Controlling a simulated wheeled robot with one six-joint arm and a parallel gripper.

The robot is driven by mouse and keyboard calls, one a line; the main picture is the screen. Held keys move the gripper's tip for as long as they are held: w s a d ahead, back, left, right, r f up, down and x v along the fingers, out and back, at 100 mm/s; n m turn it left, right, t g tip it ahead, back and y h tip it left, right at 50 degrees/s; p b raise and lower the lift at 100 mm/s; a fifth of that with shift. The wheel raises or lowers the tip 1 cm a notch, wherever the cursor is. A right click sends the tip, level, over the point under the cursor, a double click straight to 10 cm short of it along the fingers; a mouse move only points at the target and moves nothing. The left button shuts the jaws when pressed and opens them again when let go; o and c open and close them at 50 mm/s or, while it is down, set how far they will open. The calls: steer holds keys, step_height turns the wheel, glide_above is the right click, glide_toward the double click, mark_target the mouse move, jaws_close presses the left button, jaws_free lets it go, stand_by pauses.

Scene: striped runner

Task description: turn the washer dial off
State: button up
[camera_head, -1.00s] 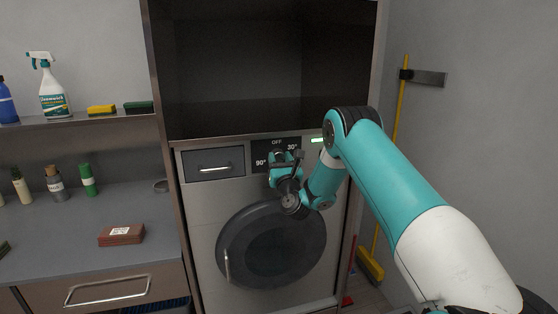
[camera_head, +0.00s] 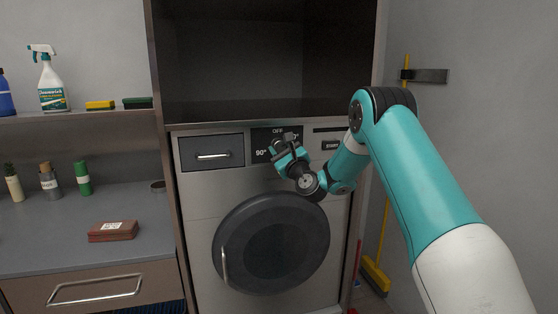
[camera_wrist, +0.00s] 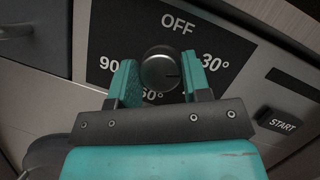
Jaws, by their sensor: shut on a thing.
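The washer dial (camera_wrist: 160,70) is a round dark knob on a black panel (camera_wrist: 213,42) marked OFF at the top, 90° on the left and 30° on the right. Lower labels are partly hidden by my fingers. My gripper (camera_wrist: 161,80) is shut on the dial, with one teal finger on each side of it. A faint mark shows on the right part of the knob's face; I cannot tell its setting for sure. In the head view my gripper (camera_head: 286,153) is tilted at the panel and hides the dial.
A dark display strip (camera_head: 327,129) and a START button (camera_wrist: 281,125) are right of the panel. The detergent drawer (camera_head: 211,152) is at the left, the round washer door (camera_head: 272,245) below. A yellow broom (camera_head: 376,276) stands at the right wall. The niche above is empty.

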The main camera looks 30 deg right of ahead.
steer(key=n+y+b, duration=0.1)
steer(key=n, duration=0.2)
steer(key=n+g+y+b, duration=0.1)
steer(key=n, duration=0.2)
steer(key=shift+d+f+y, duration=0.1)
steer(key=shift+y, duration=0.2)
steer(key=n+g+b, duration=0.1)
steer(key=n, duration=0.3)
steer(key=shift+y, duration=0.4)
steer(key=n+g+b, duration=0.1)
steer(key=n+g, duration=0.1)
steer(key=n, duration=0.2)
steer(key=shift+n, duration=0.3)
steer(key=shift+r+n+g+b, duration=0.2)
steer(key=shift+n+g+b, duration=0.5)
steer(key=shift+n, duration=1.2)
steer(key=o, duration=0.9)
steer(key=shift+o, duration=0.2)
steer(key=shift+s, duration=0.1)
steer(key=s+d+r+b, duration=0.1)
steer(key=s+r+b, duration=0.2)
steer(key=s, duration=1.4)
steer(key=shift+b, duration=0.55)
